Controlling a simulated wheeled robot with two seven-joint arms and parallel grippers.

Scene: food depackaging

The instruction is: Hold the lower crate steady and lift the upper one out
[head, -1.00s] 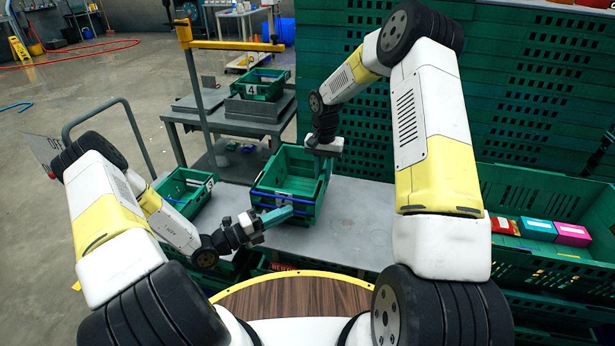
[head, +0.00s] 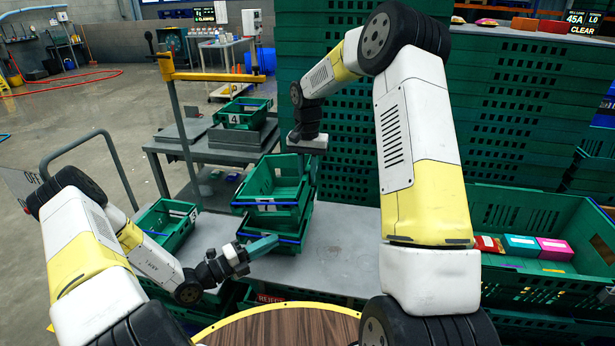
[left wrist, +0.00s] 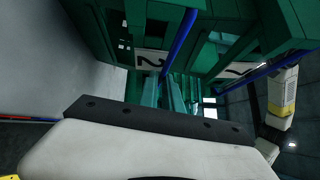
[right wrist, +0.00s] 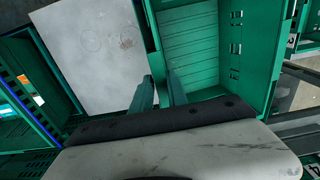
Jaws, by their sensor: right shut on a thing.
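The green upper crate (head: 262,207), marked 1, hangs tilted above the green lower crate (head: 297,236). It overlaps it in the head view, with a gap visible at the front. My right gripper (head: 307,152) is shut on the upper crate's wall at its far right corner; in the right wrist view the fingers (right wrist: 160,92) straddle that wall. My left gripper (head: 262,246) is at the front left of the lower crate, fingers apart. The left wrist view shows the lower crate's label 2 (left wrist: 152,60) close beyond the fingers; contact is unclear.
Another green crate (head: 172,228) stands on the left of the grey table (head: 345,225). Crate 4 (head: 243,112) is on a stand behind. A tall wall of stacked green crates (head: 520,110) rises at right. A large crate (head: 560,215) holds coloured boxes.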

